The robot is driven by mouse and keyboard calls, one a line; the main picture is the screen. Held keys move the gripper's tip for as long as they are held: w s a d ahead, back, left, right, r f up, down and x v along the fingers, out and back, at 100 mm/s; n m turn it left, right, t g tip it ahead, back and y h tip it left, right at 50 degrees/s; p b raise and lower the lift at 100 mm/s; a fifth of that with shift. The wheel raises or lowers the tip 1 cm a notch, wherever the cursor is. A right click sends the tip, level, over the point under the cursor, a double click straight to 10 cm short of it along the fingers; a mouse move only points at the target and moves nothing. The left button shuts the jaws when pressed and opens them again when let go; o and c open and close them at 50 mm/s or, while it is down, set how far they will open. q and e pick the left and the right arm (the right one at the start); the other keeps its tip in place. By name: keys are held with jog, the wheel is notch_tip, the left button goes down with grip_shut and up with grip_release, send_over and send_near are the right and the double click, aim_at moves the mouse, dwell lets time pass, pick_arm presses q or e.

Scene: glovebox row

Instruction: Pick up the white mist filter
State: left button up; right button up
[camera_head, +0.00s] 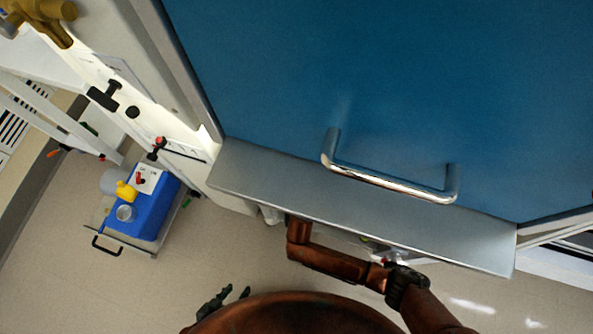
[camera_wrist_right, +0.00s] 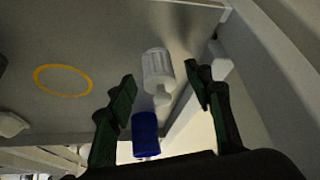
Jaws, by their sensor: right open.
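In the right wrist view a white ribbed cylinder (camera_wrist_right: 158,68), which looks like the mist filter, lies ahead of my right gripper (camera_wrist_right: 160,77). The gripper's green-padded fingers are spread wide, one on each side of the filter in the picture, with nothing held. I cannot tell how far beyond the fingertips the filter is. A blue cylinder (camera_wrist_right: 146,134) shows below it. In the head view the filter and right gripper cannot be made out; my right arm runs under the grey ledge. My left gripper (camera_head: 237,291) shows low in the head view, fingers apart and empty.
A blue panel with a metal handle (camera_head: 390,183) rises above the grey ledge (camera_head: 350,210). A cart with a blue box (camera_head: 153,211) stands at left on open floor. A yellow ring (camera_wrist_right: 63,81) marks a grey surface in the wrist view.

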jog(key=shift+w+f, duration=0.25)
jog(key=shift+f, duration=0.1)
jog(key=c, duration=1)
jog(key=shift+r, duration=0.1)
